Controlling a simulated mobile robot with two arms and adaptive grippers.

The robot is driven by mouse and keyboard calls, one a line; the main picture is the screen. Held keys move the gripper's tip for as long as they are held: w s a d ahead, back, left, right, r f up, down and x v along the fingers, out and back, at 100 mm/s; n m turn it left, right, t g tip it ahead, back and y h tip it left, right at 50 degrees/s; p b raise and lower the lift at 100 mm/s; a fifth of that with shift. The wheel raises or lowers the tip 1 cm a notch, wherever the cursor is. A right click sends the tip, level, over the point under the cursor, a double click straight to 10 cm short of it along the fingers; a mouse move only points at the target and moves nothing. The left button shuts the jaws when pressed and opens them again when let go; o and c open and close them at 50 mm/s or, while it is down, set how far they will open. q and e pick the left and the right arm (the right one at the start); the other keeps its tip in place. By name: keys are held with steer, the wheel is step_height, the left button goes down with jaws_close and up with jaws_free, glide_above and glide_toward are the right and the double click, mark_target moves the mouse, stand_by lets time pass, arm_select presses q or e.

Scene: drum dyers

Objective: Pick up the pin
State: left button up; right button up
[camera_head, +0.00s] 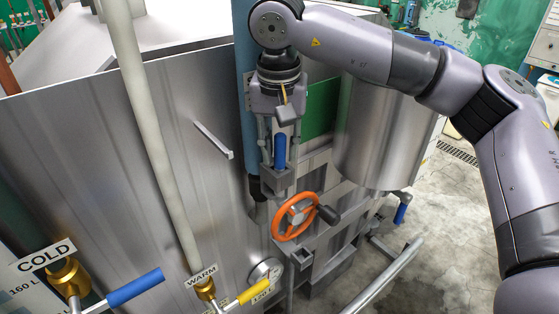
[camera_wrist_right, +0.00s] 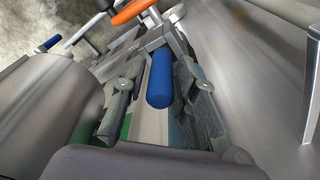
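The pin shows as a blue cylindrical grip (camera_head: 280,151), standing upright in a grey metal bracket (camera_head: 277,180) above an orange handwheel. In the right wrist view the blue grip (camera_wrist_right: 160,80) lies in the middle, between the two fingers. My right gripper (camera_head: 279,158) points down over it, with one finger on each side. It is open, and gaps show between the fingers and the blue grip in the wrist view (camera_wrist_right: 160,72). The lower part of the pin is hidden in the bracket. My left gripper is not in view.
The orange handwheel (camera_head: 295,216) with a dark knob is just below the bracket. A steel drum (camera_head: 380,135) stands to the right and a large steel panel (camera_head: 120,150) with a protruding bar (camera_head: 213,140) to the left. Blue (camera_head: 135,287) and yellow (camera_head: 252,291) valve levers are in front.

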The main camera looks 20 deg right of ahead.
steer(key=shift+d+f, duration=0.1)
steer(key=shift+f, duration=0.55)
steer(key=shift+c, duration=0.3)
jaws_close()
